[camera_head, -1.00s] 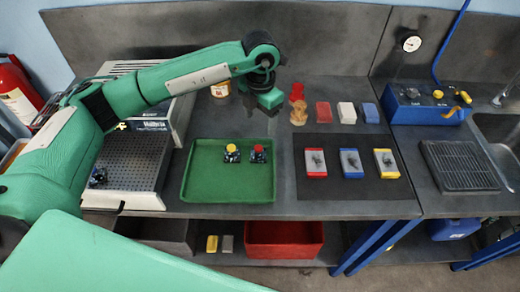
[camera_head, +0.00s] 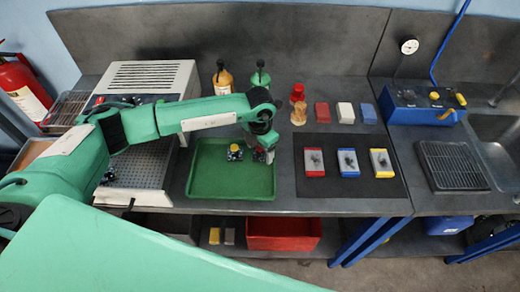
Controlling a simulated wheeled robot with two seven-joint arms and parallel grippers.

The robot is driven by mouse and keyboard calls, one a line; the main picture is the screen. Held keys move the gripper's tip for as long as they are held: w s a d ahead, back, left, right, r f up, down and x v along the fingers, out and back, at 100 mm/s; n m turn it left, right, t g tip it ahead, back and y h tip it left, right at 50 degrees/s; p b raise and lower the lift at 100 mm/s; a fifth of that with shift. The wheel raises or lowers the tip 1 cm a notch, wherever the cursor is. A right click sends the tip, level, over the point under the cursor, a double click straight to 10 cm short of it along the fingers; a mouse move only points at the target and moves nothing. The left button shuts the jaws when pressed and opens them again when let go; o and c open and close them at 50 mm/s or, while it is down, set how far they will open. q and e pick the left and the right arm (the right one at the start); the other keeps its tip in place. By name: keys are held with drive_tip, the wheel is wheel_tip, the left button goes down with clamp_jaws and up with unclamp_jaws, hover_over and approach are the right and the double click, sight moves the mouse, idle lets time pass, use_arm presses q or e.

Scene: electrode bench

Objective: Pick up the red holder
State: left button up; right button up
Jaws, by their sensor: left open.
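The red holder (camera_head: 258,154) is a small dark piece with a red top. It stands in the green tray (camera_head: 230,184), to the right of a similar holder with a yellow top (camera_head: 235,152). My left gripper (camera_head: 266,151) is open and points down at the red holder, close over its right side. The gripper partly hides the holder, and I cannot tell whether the fingers touch it or stand around it. My right gripper is out of view.
Right of the tray, a dark mat (camera_head: 393,188) bears three trimmed blocks in red, blue and yellow. Behind stand a red-topped item (camera_head: 298,92) and red, white and blue blocks. Two bottles (camera_head: 223,78) stand behind my arm. The front of the tray is clear.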

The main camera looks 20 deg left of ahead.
use_arm(q)
drive_tip(key=shift+f, duration=0.2)
drive_tip(key=c, duration=0.9)
drive_tip(key=shift+o, duration=0.2)
drive_tip(key=shift+r, duration=0.15)
wheel_tip(320, 180, up, 20)
drive_tip(key=b, duration=0.6)
